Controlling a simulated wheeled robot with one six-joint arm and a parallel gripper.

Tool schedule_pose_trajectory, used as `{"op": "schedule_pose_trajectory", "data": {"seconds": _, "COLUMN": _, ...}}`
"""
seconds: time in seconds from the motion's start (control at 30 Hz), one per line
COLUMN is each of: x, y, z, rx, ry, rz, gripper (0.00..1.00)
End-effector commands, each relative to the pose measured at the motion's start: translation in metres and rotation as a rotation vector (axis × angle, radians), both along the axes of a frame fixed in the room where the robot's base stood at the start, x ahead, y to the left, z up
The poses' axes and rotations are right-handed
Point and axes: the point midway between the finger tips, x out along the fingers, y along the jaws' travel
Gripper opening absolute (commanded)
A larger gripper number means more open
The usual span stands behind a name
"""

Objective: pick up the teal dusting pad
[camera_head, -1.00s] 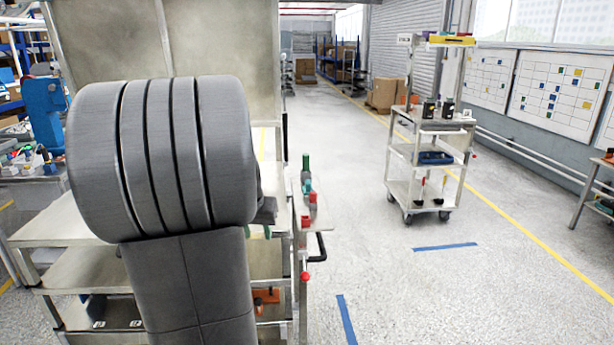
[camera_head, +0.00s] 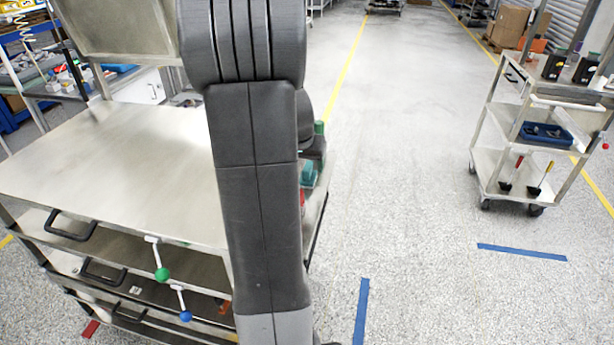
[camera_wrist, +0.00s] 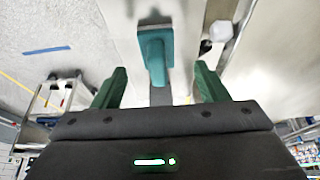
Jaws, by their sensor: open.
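The teal dusting pad (camera_wrist: 156,55) shows in the wrist view, ahead of my gripper (camera_wrist: 160,82) and roughly in line with the gap between its two green fingers. The fingers are apart, with nothing held between them. The pad appears to lie on a narrow pale surface. In the head view a teal patch (camera_head: 309,173), likely the pad, shows just right of my arm at the cart's right side. My arm hides part of it and most of the gripper there.
A metal cart (camera_head: 110,165) with lower shelves, black handles and coloured knobs fills the left. A second cart (camera_head: 535,110) with a blue tray (camera_head: 545,134) stands at the right. The floor between them is clear, apart from blue and yellow tape.

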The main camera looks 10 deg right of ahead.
Motion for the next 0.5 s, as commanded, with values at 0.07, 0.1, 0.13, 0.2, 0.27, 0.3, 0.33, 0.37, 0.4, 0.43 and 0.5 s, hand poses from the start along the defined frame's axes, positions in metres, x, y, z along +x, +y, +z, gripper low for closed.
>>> {"op": "schedule_pose_trajectory", "data": {"seconds": 0.07, "x": 0.002, "y": -0.002, "z": -0.006, "rx": 0.001, "ry": 0.004, "rz": 0.000, "gripper": 0.67}}
{"op": "schedule_pose_trajectory", "data": {"seconds": 0.1, "x": 0.004, "y": -0.003, "z": -0.011, "rx": 0.001, "ry": 0.005, "rz": 0.000, "gripper": 0.67}}
{"op": "schedule_pose_trajectory", "data": {"seconds": 0.13, "x": 0.005, "y": -0.003, "z": -0.014, "rx": 0.001, "ry": 0.004, "rz": 0.000, "gripper": 0.67}}
{"op": "schedule_pose_trajectory", "data": {"seconds": 0.2, "x": 0.009, "y": -0.005, "z": -0.022, "rx": 0.001, "ry": 0.004, "rz": 0.000, "gripper": 0.67}}
{"op": "schedule_pose_trajectory", "data": {"seconds": 0.27, "x": 0.011, "y": -0.006, "z": -0.030, "rx": 0.000, "ry": 0.005, "rz": -0.001, "gripper": 0.67}}
{"op": "schedule_pose_trajectory", "data": {"seconds": 0.3, "x": 0.013, "y": -0.007, "z": -0.034, "rx": 0.000, "ry": 0.003, "rz": 0.000, "gripper": 0.67}}
{"op": "schedule_pose_trajectory", "data": {"seconds": 0.33, "x": 0.014, "y": -0.007, "z": -0.037, "rx": 0.001, "ry": 0.004, "rz": 0.000, "gripper": 0.67}}
{"op": "schedule_pose_trajectory", "data": {"seconds": 0.37, "x": 0.015, "y": -0.008, "z": -0.040, "rx": 0.001, "ry": 0.004, "rz": 0.000, "gripper": 0.67}}
{"op": "schedule_pose_trajectory", "data": {"seconds": 0.4, "x": 0.016, "y": -0.008, "z": -0.042, "rx": 0.001, "ry": 0.003, "rz": 0.000, "gripper": 0.67}}
{"op": "schedule_pose_trajectory", "data": {"seconds": 0.43, "x": 0.017, "y": -0.008, "z": -0.043, "rx": 0.001, "ry": 0.002, "rz": 0.000, "gripper": 0.67}}
{"op": "schedule_pose_trajectory", "data": {"seconds": 0.5, "x": 0.017, "y": -0.008, "z": -0.045, "rx": 0.002, "ry": 0.001, "rz": 0.000, "gripper": 0.67}}
